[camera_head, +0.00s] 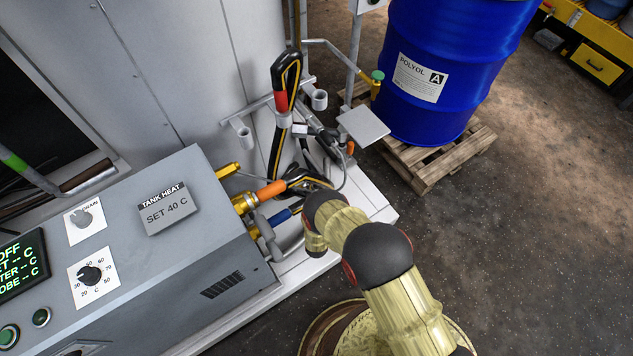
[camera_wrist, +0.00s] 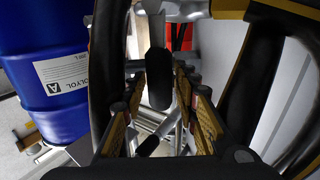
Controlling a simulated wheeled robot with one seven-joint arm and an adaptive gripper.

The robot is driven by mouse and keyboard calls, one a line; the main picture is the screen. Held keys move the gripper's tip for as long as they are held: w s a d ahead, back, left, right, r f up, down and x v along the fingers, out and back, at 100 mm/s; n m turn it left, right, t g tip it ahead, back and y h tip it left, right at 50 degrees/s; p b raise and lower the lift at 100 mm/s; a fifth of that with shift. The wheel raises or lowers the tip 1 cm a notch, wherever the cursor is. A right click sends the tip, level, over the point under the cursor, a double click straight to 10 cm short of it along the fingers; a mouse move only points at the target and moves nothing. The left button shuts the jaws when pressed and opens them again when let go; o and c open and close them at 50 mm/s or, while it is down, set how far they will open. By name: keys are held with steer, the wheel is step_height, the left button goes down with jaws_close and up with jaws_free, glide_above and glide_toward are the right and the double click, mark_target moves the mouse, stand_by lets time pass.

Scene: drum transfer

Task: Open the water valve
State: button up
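The grey tank-heat cabinet (camera_head: 190,240) has brass fittings (camera_head: 243,203) on its right side, with an orange-sleeved hose end and a blue one. A small yellow lever (camera_head: 227,170) sticks out above them; I cannot tell for sure whether it is the water valve. My arm reaches from the lower right towards the hoses, and my gripper is hard to make out there. In the wrist view my gripper (camera_wrist: 160,88) has its fingers apart. A dark rounded bar (camera_wrist: 159,78) shows between them; contact cannot be told.
A blue polyol drum (camera_head: 445,65) stands on a wooden pallet (camera_head: 440,165). Black, yellow-striped hoses (camera_head: 277,150) hang by the white wall, close around my gripper. A small grey plate (camera_head: 362,126) stands near the drum.

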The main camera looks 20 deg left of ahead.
steer(key=c, duration=0.6)
jaws_close()
